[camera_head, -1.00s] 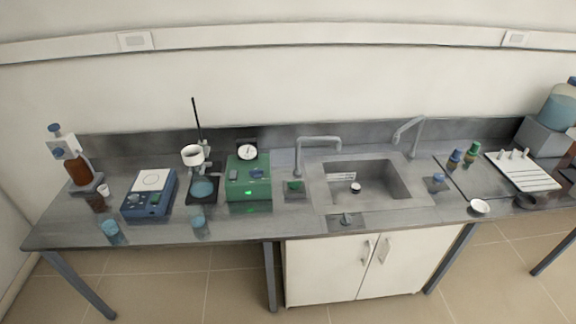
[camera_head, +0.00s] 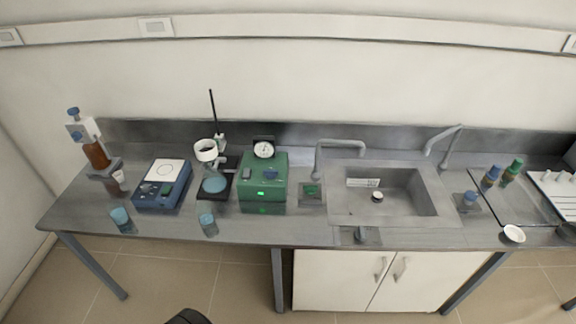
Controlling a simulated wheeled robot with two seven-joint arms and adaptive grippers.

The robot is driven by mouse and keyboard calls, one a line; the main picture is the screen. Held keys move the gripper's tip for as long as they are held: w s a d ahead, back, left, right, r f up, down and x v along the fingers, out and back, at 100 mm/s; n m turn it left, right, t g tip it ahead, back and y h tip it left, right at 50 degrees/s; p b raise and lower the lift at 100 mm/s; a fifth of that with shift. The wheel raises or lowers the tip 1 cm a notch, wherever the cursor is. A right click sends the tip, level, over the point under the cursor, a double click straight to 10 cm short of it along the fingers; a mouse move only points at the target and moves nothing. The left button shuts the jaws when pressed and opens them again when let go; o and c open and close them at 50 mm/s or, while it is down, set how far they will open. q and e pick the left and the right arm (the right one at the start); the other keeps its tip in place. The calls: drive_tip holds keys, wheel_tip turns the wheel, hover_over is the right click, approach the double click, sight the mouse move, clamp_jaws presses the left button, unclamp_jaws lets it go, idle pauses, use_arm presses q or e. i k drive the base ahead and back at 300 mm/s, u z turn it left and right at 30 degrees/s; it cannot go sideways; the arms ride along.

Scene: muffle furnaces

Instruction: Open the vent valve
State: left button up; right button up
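A green unit (camera_head: 263,190) with a lit green display stands on the bench left of the sink. A round dial gauge (camera_head: 264,149) stands at its back, and a dark blue knob (camera_head: 270,174) sits on its top. I cannot tell for sure which fitting is the vent valve. Left of the unit, a white funnel (camera_head: 206,150) sits over a flask (camera_head: 214,184) with blue liquid, beside a stand rod. A dark rounded shape, perhaps mine, shows at the bottom edge. I cannot make out either gripper.
A blue instrument (camera_head: 162,185) and a brown dispenser bottle (camera_head: 96,152) stand at the left. Two beakers (camera_head: 121,218) (camera_head: 208,223) are near the bench's front edge. The sink (camera_head: 390,195), a tap (camera_head: 340,145) and small fittings with green, grey and blue tops lie right of the green unit.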

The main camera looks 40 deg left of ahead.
sight(269, 174)
drive_tip(key=u, duration=0.3)
drive_tip(key=i, duration=0.4)
drive_tip(key=u, duration=0.45)
